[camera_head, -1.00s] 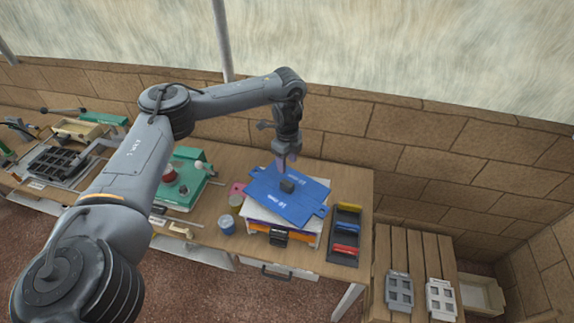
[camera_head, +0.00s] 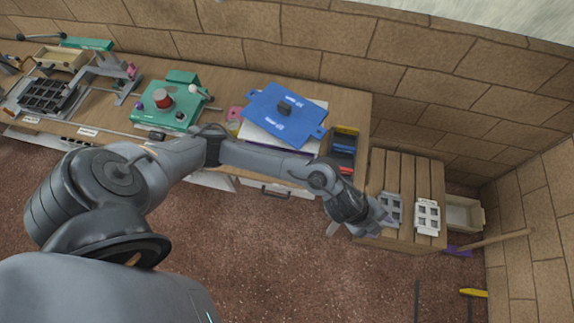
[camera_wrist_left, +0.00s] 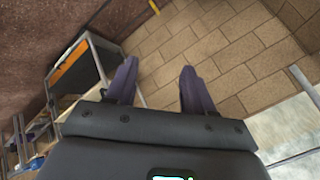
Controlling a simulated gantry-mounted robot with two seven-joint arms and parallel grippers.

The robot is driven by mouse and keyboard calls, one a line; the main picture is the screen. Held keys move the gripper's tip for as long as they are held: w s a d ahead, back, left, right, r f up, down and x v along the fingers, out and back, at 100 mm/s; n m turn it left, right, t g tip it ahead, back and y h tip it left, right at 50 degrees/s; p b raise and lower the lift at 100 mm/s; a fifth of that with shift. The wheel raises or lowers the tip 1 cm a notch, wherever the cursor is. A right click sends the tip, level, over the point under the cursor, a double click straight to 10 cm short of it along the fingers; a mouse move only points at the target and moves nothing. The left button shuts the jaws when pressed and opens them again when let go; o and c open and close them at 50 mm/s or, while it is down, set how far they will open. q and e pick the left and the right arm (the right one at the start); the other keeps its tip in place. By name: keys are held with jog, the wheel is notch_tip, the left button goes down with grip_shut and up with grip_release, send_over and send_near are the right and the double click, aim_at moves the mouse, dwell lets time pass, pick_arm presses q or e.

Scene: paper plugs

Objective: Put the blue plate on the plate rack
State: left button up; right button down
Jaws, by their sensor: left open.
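The blue plate (camera_head: 283,115), with white lettering and a small dark block on top, lies flat and slightly askew on a stack of white sheets on the workbench. My left gripper (camera_head: 378,218) is well to the right of and in front of it, over the left edge of the slatted wooden stand. In the left wrist view its two dark fingers (camera_wrist_left: 158,88) are apart with nothing between them. I cannot tell for sure which thing is the plate rack. My right gripper is not in view.
A dark tray (camera_head: 343,148) with coloured bars stands right of the plate. The slatted stand (camera_head: 412,172) carries two grey cavity plates, one of them the lighter plate (camera_head: 427,217). A green press (camera_head: 168,108) is on the bench's left. A box (camera_head: 463,214) is at far right.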

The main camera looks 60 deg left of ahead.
pick_arm(q)
jog(key=s+d+r+n+t, duration=0.1)
jog(key=s+d+r+n, duration=0.1)
jog(key=s+r+n, duration=0.15)
jog(key=s+a+f+n+g+y, duration=0.2)
jog(key=s+a+n+g+y, duration=0.1)
jog(key=s+a+n, duration=0.9)
jog(key=s+a+y, duration=0.1)
jog(key=s+a, duration=0.3)
jog(key=a, duration=0.2)
jog(key=shift+a+f+g+y, duration=0.15)
jog(key=shift+f+g+y, duration=0.1)
jog(key=shift+g+y, duration=0.15)
jog(key=shift+s+n, duration=0.1)
jog(key=shift+n, duration=0.15)
